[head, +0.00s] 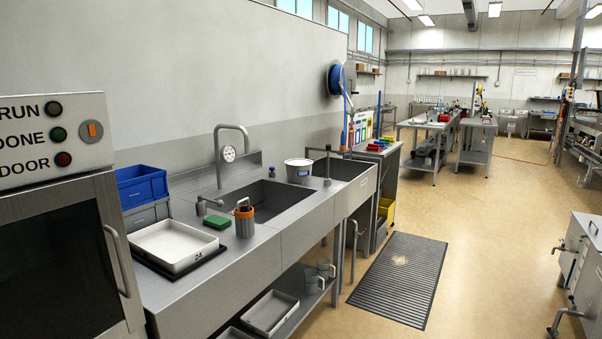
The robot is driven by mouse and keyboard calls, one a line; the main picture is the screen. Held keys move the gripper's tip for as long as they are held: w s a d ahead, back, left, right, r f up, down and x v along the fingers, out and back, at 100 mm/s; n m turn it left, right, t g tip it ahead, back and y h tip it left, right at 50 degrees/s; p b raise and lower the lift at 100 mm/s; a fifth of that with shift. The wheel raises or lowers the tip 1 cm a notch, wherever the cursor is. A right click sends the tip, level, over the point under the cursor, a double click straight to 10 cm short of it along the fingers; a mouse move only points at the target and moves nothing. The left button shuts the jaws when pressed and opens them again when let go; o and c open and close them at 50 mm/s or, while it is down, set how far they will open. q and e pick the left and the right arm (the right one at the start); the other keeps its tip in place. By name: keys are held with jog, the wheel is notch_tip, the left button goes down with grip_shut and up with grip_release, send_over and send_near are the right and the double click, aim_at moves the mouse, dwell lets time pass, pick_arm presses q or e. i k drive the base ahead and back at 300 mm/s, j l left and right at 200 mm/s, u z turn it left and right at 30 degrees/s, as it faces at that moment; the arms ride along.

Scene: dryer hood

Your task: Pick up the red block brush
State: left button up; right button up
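Small coloured items lie on the steel cabinet top beyond the sinks in the head view. One of them is a red piece (374,148), low and block-like, too small to tell for sure whether it is the red block brush. A second red object (444,118) stands on a far workbench, also too small to identify. Neither of my grippers shows in the view.
A steel counter (222,262) runs along the left wall, with a white tray (174,244), green sponge (204,222), orange-banded container (244,224) and white bucket (299,172). A dryer cabinet (60,230) stands at left. A dark mat (402,278) lies on the open floor.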

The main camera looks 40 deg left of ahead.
aim_at(374, 148)
jog(key=i+l+u, duration=0.2)
jog(key=i, duration=6.45)
jog(key=i+u, duration=0.4)
jog(key=i+l+u, duration=0.15)
jog(key=i+u, duration=0.25)
jog(key=i+l+u, duration=0.6)
jog(key=u, duration=0.15)
jog(key=i, duration=0.1)
